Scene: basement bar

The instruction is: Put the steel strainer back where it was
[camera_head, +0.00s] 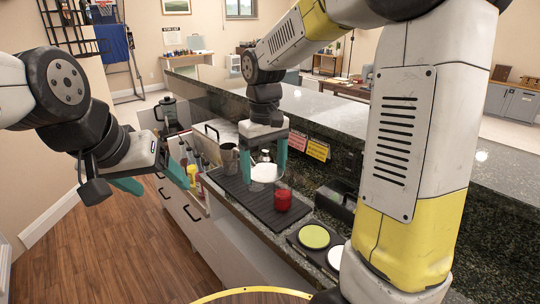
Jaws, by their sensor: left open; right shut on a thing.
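My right gripper (263,160) points down over the dark ribbed bar mat (242,197) on the counter, its teal fingers apart around a pale round thing with a greyish upper part. This looks like the steel strainer (264,172), though it is too small to be sure. I cannot tell whether it touches the mat. My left gripper (152,184) is open and empty, left of the counter over the wooden floor.
Several bottles (190,165) fill the counter's left edge. Green (314,237) and white discs lie nearer. A raised granite ledge (345,124) runs behind.

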